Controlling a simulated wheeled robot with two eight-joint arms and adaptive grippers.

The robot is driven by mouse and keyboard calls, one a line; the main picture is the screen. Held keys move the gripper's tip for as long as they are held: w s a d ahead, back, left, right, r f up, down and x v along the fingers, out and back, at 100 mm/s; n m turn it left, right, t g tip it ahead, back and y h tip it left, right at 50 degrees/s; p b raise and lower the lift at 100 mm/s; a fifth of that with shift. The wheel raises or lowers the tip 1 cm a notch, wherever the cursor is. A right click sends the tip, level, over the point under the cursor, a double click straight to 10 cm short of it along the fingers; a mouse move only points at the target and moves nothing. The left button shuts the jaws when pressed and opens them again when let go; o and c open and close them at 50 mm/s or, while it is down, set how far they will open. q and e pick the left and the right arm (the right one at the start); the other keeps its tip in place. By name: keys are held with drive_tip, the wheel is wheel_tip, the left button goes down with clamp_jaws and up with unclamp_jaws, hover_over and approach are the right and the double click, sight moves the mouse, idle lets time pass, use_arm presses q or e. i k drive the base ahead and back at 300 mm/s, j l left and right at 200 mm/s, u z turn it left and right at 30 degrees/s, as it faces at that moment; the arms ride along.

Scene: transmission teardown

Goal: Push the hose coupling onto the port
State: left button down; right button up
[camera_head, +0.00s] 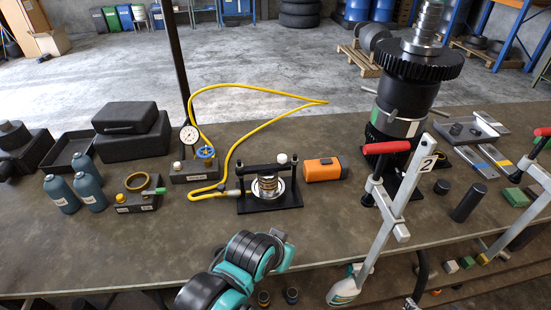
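A yellow hose (257,125) loops over the bench from the gauge block (192,170), which carries a round dial gauge (189,135) and a blue handwheel (205,152). Its lower run ends in a small metal coupling (227,192) at the left side of the black press fixture (270,200), which has a coil spring in it. I cannot tell whether the coupling is seated on a port or only lies beside it. Teal and black links of my own arm show at the bottom centre. No fingertips of either gripper are visible.
An orange box (322,170) is right of the fixture. A tall gear stack (408,100) and clamps with red handles (386,147) stand at right. The front bench strip at left is clear.

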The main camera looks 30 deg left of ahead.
sight(235, 193)
drive_tip(key=u, duration=1.45)
